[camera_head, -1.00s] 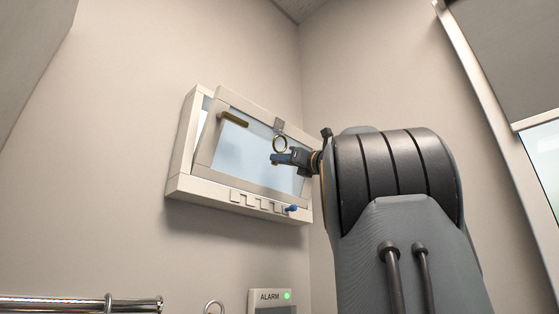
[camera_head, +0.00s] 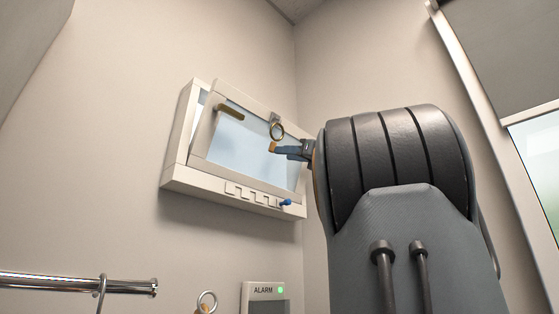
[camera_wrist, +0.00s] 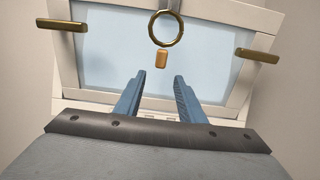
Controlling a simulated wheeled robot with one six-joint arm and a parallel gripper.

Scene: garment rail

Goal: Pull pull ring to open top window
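The top window (camera_head: 245,151) is a pale-framed sash on the wall, its top leaning out from its frame with a gap at the left. The pull ring (camera_head: 277,131) is a brass ring hanging at the sash's top edge; it also shows at the top of the wrist view (camera_wrist: 180,34). A small orange piece (camera_wrist: 161,60) shows just below the ring. My gripper (camera_head: 280,149) is just below the ring in the head view. In the wrist view its blue fingers (camera_wrist: 158,75) are apart, with nothing clearly held. The ring appears beyond the fingertips.
Brass handles show on the sash, one at the left (camera_wrist: 62,25) and one at the right (camera_wrist: 257,54). A blue knob (camera_head: 286,202) is on the lower frame. Below are an alarm box (camera_head: 263,291) and a chrome rail (camera_head: 75,284). A side wall stands close at the right.

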